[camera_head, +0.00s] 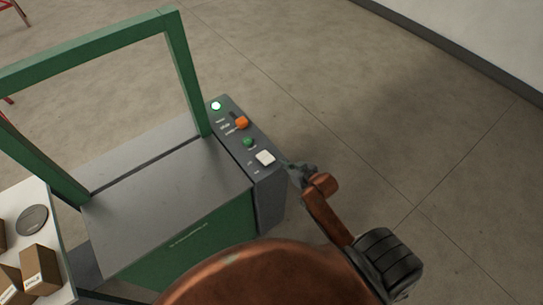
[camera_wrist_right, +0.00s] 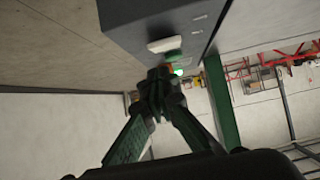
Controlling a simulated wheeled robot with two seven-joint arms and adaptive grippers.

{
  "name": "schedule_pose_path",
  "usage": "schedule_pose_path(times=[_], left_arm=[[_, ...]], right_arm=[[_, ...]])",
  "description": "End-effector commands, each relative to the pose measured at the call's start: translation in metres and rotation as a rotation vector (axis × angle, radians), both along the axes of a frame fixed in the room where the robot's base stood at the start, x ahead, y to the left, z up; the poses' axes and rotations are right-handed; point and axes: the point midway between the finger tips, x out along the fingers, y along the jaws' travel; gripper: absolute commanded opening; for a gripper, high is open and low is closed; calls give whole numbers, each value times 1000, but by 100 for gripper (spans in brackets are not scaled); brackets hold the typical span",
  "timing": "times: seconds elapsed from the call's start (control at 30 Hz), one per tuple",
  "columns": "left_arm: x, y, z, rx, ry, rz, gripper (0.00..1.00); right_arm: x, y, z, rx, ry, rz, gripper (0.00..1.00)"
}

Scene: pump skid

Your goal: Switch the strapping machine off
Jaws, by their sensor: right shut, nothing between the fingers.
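The strapping machine (camera_head: 165,185) is a green frame with a grey top, at the left in the head view. Its dark control panel (camera_head: 255,180) is on its right side. On the panel are a lit white-green lamp (camera_head: 216,106), an orange knob (camera_head: 242,122), a green button (camera_head: 249,142) and a white rocker switch (camera_head: 265,158). The switch also shows in the right wrist view (camera_wrist_right: 165,44). My right gripper (camera_head: 294,170) is shut and empty, just right of the panel's near end. In the right wrist view its fingertips (camera_wrist_right: 159,76) are close below the switch. My left gripper is not in view.
A white table (camera_head: 62,268) with brown boxes (camera_head: 40,270) and a round grey disc (camera_head: 32,220) is at the left edge. The green arch (camera_head: 183,70) stands over the machine top. The floor (camera_head: 350,110) right of the machine is clear up to a wall.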

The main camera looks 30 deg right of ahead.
Motion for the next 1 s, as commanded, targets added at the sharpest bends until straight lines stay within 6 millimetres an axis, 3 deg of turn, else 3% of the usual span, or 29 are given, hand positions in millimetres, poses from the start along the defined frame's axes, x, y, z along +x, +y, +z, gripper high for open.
schedule_pose_path(times=[0.03,0.1,0.23,0.63,1.0], left_arm=[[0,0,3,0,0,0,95],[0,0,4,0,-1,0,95],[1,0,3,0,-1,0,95],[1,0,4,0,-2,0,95],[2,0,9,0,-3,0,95]], right_arm=[[2,3,19,-1,-21,8,0],[3,5,32,-1,-35,16,0],[4,6,38,0,-43,19,0],[14,7,33,1,-44,18,0],[75,12,-1,2,-43,18,0]])
